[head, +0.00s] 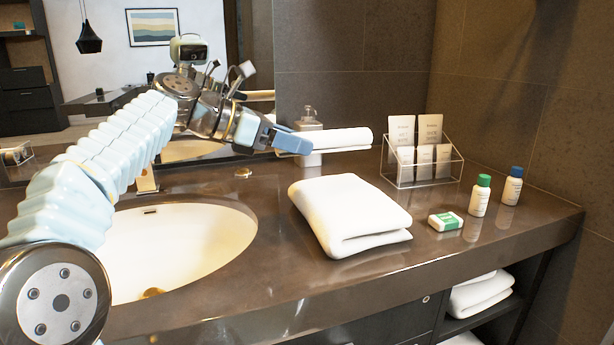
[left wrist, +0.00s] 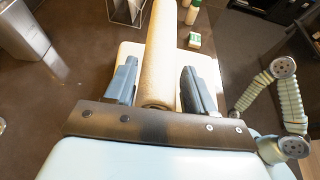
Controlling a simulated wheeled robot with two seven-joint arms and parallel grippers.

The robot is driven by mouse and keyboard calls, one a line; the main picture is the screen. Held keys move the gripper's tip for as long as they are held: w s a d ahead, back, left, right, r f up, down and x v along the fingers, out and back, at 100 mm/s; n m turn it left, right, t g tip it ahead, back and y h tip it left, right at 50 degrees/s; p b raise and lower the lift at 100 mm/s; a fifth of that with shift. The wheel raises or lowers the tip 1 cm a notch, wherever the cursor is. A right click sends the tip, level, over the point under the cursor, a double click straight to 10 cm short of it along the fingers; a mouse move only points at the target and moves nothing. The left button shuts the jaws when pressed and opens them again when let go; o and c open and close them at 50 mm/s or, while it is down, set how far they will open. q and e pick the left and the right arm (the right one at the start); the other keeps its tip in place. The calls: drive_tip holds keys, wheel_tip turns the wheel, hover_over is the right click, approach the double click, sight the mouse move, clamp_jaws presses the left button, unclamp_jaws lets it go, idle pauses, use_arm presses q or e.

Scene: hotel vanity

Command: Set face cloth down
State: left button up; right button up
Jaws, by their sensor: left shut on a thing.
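The face cloth (head: 345,139) is a white roll. My left gripper (head: 292,141) is shut on one end of it and holds it level above the counter. In the left wrist view the roll (left wrist: 158,50) lies between the two fingers of my left gripper (left wrist: 155,82) and points away from the camera. A folded white towel (head: 350,212) lies flat on the brown counter (head: 275,262). In the left wrist view the towel (left wrist: 205,68) shows below the roll, partly hidden by it and the fingers. My right gripper is not in view.
A sink (head: 185,245) is left of the towel. A dispenser (head: 308,125) stands behind the roll. A clear rack (head: 425,178) with packets stands at the back right. A green-and-white box (head: 446,221), green-capped bottle (head: 480,197) and blue-capped bottle (head: 512,187) are right of the towel.

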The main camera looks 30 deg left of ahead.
sight(305, 188)
use_arm(q)
drive_tip(key=w+f, duration=0.2)
drive_tip(key=f, duration=0.1)
drive_tip(key=shift+w+d, duration=0.1)
drive_tip(key=shift+d, duration=0.1)
drive_tip(key=f, duration=0.1)
drive_tip(key=w+f+b, duration=0.1)
drive_tip(key=f, duration=0.2)
drive_tip(key=shift+w, duration=0.3)
drive_tip(key=shift+d+f, duration=0.1)
drive_tip(key=shift+f, duration=0.35)
drive_tip(key=o, duration=1)
drive_tip(key=v, duration=1.2)
drive_tip(key=shift+s+d+r, duration=0.1)
drive_tip(key=shift+s, duration=0.05)
